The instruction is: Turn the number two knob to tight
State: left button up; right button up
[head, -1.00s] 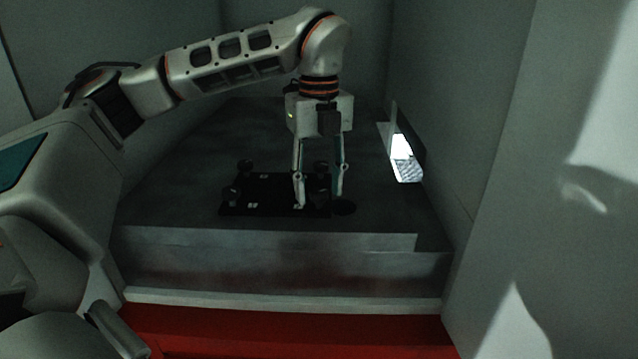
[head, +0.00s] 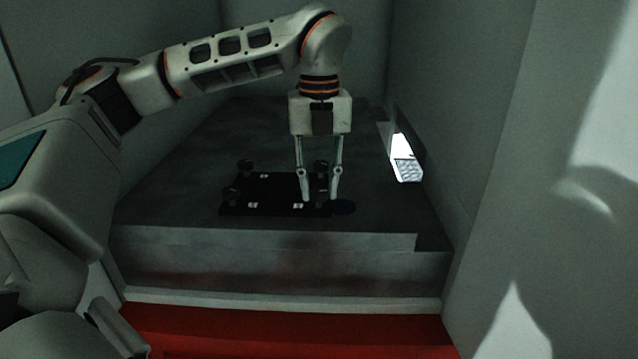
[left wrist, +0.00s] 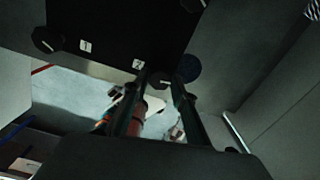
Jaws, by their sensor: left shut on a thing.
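A black panel (head: 275,190) lies on the grey surface, with a dark knob near each corner. In the left wrist view, the panel (left wrist: 112,22) shows white labels "1" and "2". The number two knob (left wrist: 160,80) is dark, beside the "2" label (left wrist: 138,65), with a small pale mark on top. My left gripper (head: 319,198) points down at the panel's front right corner. In the left wrist view, its fingers (left wrist: 160,92) are shut on this knob. The fingers largely hide the knob in the head view. My right gripper is not in view.
The number one knob (left wrist: 47,39) is at the panel's other front corner. A flat dark disc (head: 344,208) lies just right of the panel. Grey walls enclose the surface, with a bright opening (head: 405,160) at the right. The surface left of the panel is clear.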

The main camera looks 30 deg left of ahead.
pick_arm(q)
jog(key=m, duration=0.5)
jog(key=shift+m, duration=1.6)
jog(key=o, duration=1.1)
